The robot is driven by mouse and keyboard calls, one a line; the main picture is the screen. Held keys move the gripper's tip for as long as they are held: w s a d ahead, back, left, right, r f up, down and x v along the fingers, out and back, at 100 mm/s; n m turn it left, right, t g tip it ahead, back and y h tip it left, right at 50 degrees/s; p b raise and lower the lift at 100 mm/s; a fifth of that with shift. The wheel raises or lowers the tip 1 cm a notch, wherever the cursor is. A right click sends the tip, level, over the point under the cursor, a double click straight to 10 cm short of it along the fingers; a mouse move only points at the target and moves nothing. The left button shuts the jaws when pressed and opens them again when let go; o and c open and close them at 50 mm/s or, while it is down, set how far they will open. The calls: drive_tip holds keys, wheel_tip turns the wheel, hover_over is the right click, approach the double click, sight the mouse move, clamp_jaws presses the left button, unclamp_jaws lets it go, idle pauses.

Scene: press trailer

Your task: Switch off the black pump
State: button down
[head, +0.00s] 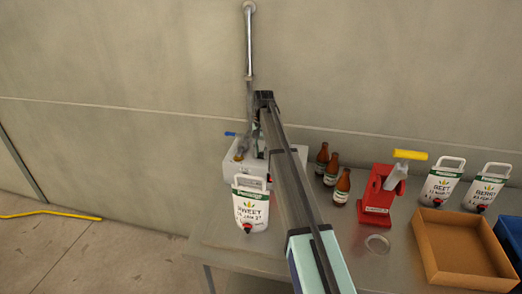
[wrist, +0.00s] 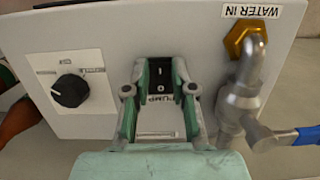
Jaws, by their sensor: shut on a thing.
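The black pump switch (wrist: 163,78) is a rocker marked I and O on a light grey panel (wrist: 90,35), with a PUMP label beside it.
On the panel are a black knob (wrist: 71,90) and a brass WATER IN fitting with a blue-handled valve (wrist: 245,100). A white SWEET pouch (head: 250,210) stands before the box. Brown bottles (head: 331,170), a red press (head: 377,195) and a cardboard tray (head: 430,262) are right.

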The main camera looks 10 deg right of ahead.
sight(262, 153)
drive_tip(key=shift+w+r+g, duration=0.15)
drive_tip(key=shift+w+g, duration=0.15)
drive_tip(key=shift+g, duration=0.1)
drive_tip(key=shift+s, duration=0.2)
drive_tip(key=c, duration=1)
unclamp_jaws()
drive_tip(key=shift+o, duration=0.2)
drive_tip(key=v, duration=0.7)
drive_tip(key=shift+w+d+r, duration=0.1)
drive_tip(key=shift+w+d, duration=0.05)
drive_tip(key=shift+w, duration=0.05)
